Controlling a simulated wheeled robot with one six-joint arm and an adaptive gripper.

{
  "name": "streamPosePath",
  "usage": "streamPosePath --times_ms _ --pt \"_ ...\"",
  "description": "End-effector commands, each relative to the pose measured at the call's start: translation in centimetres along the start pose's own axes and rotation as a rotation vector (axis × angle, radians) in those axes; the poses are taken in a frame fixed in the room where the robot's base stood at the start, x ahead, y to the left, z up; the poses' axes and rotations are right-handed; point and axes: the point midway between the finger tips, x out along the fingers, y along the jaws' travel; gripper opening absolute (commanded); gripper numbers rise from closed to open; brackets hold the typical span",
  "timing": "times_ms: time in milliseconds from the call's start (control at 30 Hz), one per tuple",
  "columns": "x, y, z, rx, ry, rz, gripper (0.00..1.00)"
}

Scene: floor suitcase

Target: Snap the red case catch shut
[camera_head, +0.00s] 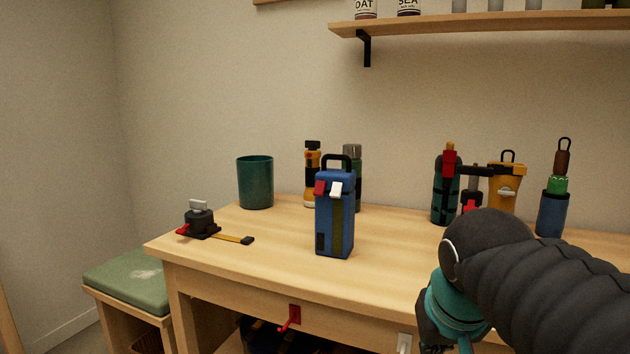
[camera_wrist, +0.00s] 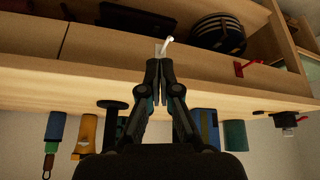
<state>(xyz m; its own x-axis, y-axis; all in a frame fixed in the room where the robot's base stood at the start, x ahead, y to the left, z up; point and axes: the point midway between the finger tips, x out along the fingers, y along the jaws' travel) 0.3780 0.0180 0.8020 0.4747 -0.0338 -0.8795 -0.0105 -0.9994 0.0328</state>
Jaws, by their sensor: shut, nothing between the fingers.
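A tall blue case (camera_head: 346,222) with an olive stripe and a black top handle stands upright on the table. A red catch (camera_head: 319,187) and a white catch (camera_head: 335,188) sit near its top; I cannot tell whether the red one is closed. In the wrist view, which is upside down, the blue case (camera_wrist: 236,133) shows at lower right, its catches not clear. My gripper (camera_wrist: 160,64) is shut and empty, close to a small white lever (camera_wrist: 166,45) on the table's front. It is well apart from the blue case, and its fingertips are hidden in the head view.
A red lever (camera_head: 290,318) sits on the table (camera_head: 270,268) front. A black device with a yellow strap (camera_head: 200,222) and a teal cup (camera_head: 255,182) stand left. Several bottles, including a yellow one (camera_head: 506,182), stand right. A green-cushioned bench (camera_head: 125,278) is at left.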

Motion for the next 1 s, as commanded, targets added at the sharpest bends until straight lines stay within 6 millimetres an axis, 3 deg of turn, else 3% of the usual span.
streamPosePath --times_ms 33,200,500,700,833,1000 --pt "-1.3 -0.8 -2.9 -0.005 0.003 0.004 0.00" --pt "-4.9 -3.4 -11.0 0.013 0.018 0.037 0.00" --pt "-9.8 -10.1 -22.7 0.089 0.069 0.089 0.00" --pt "-12.1 -15.2 -27.7 0.166 0.111 0.113 0.00" --pt "-12.9 -17.6 -29.3 0.212 0.132 0.121 0.00" --pt "-13.5 -19.3 -30.1 0.248 0.146 0.126 0.00"
